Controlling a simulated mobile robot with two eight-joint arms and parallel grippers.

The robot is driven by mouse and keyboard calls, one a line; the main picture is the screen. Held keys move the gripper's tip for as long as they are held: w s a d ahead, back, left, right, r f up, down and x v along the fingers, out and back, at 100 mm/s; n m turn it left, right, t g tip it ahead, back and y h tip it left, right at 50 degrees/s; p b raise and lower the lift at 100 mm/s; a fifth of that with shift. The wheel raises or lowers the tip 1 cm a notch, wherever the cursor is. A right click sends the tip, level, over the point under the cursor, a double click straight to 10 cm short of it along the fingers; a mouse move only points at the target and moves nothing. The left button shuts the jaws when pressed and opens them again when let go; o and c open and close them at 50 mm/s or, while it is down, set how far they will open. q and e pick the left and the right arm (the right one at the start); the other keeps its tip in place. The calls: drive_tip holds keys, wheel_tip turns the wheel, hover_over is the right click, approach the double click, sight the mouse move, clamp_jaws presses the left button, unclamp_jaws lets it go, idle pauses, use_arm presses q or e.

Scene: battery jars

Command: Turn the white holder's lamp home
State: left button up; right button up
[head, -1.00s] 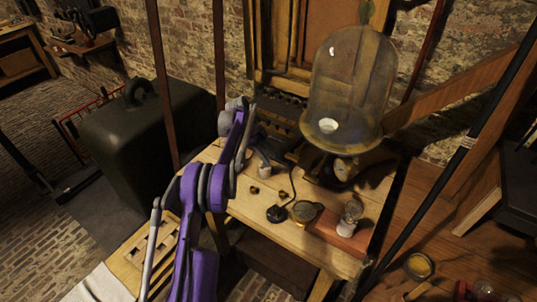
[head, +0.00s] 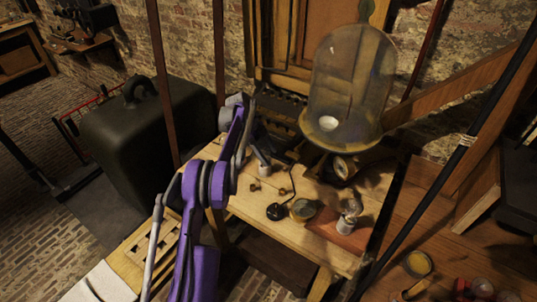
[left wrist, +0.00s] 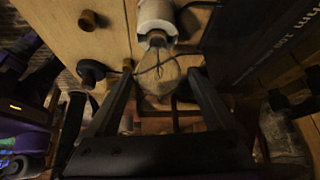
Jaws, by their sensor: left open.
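The white holder (left wrist: 157,14) is a small pale cylinder at the top of the left wrist view. It also stands on the wooden bench in the head view (head: 264,170). A clear glass lamp (left wrist: 158,78) with a metal cap is in line with the holder, its cap end at the holder's mouth. How far it is seated I cannot tell. My left gripper (left wrist: 160,72) is open, with one dark finger on each side of the glass. In the head view my left gripper (head: 260,157) is right at the holder and hides the lamp. My right gripper is not in view.
A large glass bell jar (head: 352,85) stands behind on the bench.

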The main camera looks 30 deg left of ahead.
use_arm(q)
drive_tip(key=p+v, duration=0.1)
drive_tip(key=v, duration=0.9)
drive_tip(key=s+d+r+n+t+y, duration=0.1)
drive_tip(key=s+d+r+n+y, duration=0.1)
drive_tip(key=s+d+r+n, duration=0.45)
drive_tip(key=s+d+r+n+t+y, duration=0.15)
drive_tip(key=s+d+r, duration=0.3)
drive_tip(key=d, duration=0.55)
drive_tip(key=s+d+f+n+t, duration=0.1)
drive_tip(key=s+d+f+n, duration=0.1)
drive_tip(key=s, duration=0.5)
drive_tip(key=s+d+f+n+t+y, duration=0.1)
drive_tip(key=s+d+f+n, duration=0.2)
drive_tip(key=s, duration=0.5)
drive_tip(key=s+d+f+n+t+y, duration=0.1)
drive_tip(key=s+d+f+n, duration=0.2)
drive_tip(key=s, duration=0.4)
drive_tip(key=shift+s+f+n, duration=0.4)
drive_tip(key=shift+f+n, duration=0.1)
drive_tip(key=shift+f, duration=0.3)
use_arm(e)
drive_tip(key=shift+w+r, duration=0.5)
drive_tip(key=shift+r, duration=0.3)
